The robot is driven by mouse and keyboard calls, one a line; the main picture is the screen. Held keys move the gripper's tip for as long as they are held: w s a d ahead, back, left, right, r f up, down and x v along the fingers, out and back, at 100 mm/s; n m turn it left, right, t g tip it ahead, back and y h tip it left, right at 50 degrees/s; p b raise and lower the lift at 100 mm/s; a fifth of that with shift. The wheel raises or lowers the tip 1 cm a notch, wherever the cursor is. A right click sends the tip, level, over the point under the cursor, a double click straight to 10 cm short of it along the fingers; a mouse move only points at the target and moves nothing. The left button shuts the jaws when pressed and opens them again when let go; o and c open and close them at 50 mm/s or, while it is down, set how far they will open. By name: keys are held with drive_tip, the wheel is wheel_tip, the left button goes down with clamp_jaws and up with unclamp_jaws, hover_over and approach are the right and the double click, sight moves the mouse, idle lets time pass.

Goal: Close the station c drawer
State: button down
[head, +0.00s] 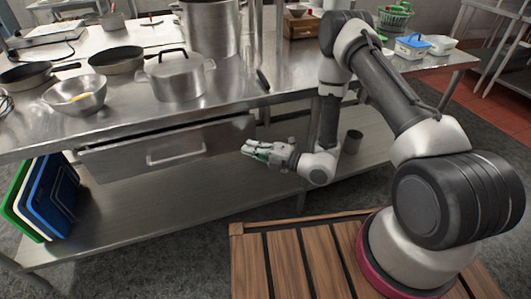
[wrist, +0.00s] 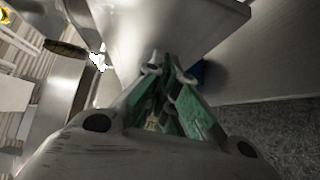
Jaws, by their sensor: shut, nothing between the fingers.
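The steel drawer (head: 118,158) hangs under the worktop in the head view, with a bar handle (head: 176,150) on its front. A dark gap shows along its top edge, and it looks partly pulled out; how far is hard to tell. My gripper (head: 246,149) is at the drawer's right end, right of the handle. Its fingers are shut and empty, and they point left. In the wrist view the green-padded fingers of my gripper (wrist: 167,70) meet close to a smooth metal panel (wrist: 165,28), likely the drawer. Whether they touch it cannot be told.
On the steel worktop (head: 215,95) stand a lidded pot (head: 178,78), a mixing bowl (head: 75,98) and pans. Coloured cutting boards (head: 50,200) lean on the lower shelf (head: 150,205) at the left.

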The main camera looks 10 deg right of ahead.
sight(249, 133)
drive_tip(key=shift+w+a, duration=0.15)
drive_tip(key=shift+w, duration=0.7)
drive_tip(key=shift+w+a, duration=0.1)
drive_tip(key=shift+w, duration=0.7)
drive_tip(key=w, duration=0.2)
drive_tip(key=w+a, duration=0.1)
drive_tip(key=w, duration=0.1)
drive_tip(key=shift+w, duration=0.25)
drive_tip(key=shift+w+r, duration=0.1)
